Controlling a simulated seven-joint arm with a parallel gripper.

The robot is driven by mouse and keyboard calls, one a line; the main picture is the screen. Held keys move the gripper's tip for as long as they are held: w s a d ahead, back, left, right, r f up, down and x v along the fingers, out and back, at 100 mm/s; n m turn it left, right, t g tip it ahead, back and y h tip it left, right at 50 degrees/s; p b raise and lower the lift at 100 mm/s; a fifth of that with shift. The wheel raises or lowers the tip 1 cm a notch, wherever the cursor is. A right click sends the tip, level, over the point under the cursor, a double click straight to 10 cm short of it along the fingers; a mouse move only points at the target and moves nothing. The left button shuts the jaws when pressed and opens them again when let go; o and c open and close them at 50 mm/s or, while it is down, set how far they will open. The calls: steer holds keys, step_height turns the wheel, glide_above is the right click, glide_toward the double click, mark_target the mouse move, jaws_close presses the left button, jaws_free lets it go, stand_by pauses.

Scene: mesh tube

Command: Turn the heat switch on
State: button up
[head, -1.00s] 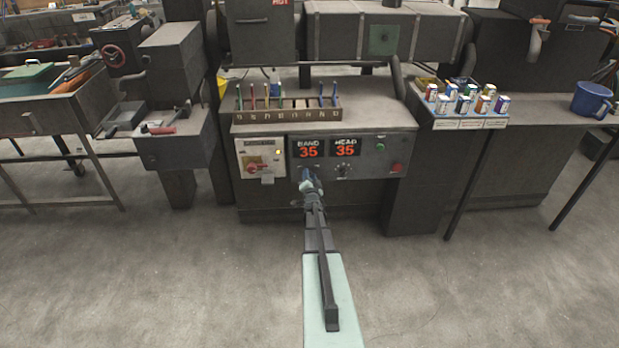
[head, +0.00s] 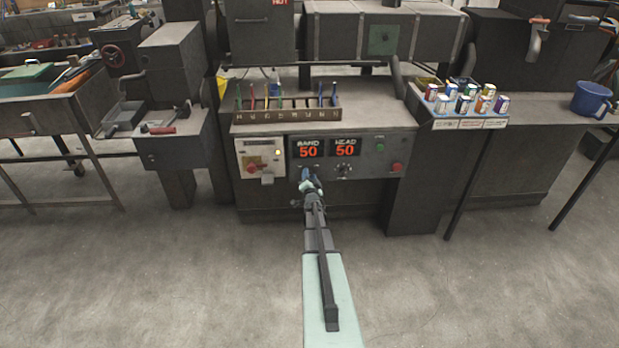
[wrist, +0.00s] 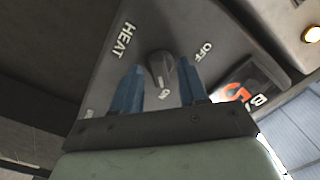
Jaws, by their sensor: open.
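The heat switch (wrist: 160,70) is a dark rotary knob on the grey panel, with the labels HEAT, OFF and ON around it in the wrist view. Its long end points toward the ON label. My gripper (wrist: 160,66) is open, with one blue finger on each side of the knob; I cannot tell whether they touch it. In the head view my gripper (head: 308,182) is at the machine's front panel, below the BAND display (head: 308,148), and covers the switch. The BAND and HEAD (head: 345,148) displays both read 50.
A yellow lamp (head: 278,152) is lit on the pale plate at left, above a red switch (head: 254,168). A second knob (head: 344,170) sits right of my gripper, and a red button (head: 397,168) farther right. A tool rack (head: 287,115) stands on the ledge above.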

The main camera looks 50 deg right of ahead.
steer(key=v, duration=1.3)
steer(key=shift+s+a, duration=0.25)
steer(key=shift+s, duration=0.05)
steer(key=s+a+f+n+g+y, duration=0.2)
steer(key=f+g+y, duration=0.1)
steer(key=f, duration=0.3)
steer(key=s+a+f+n+g+y, duration=0.1)
steer(key=s+f+n+g+y, duration=0.15)
steer(key=f, duration=0.35)
steer(key=s+a+f+n+g+y, duration=0.3)
steer(key=s+a+f+g+y, duration=0.15)
steer(key=s+a, duration=0.4)
steer(key=s+a+f+n+g+y, duration=0.1)
steer(key=s+a+n+g, duration=0.2)
steer(key=a, duration=1.1)
steer(key=s+a+f+n+g+y, duration=0.1)
steer(key=s+a+n+g, duration=0.2)
steer(key=s+a, duration=0.7)
steer(key=s+a+f+n+g, duration=0.1)
steer(key=s+a+n+g, duration=0.2)
steer(key=a, duration=1.7)
steer(key=shift+s+a+n+g+y, duration=0.15)
steer(key=shift+s+n+g+y, duration=0.2)
steer(key=shift+s+n, duration=0.95)
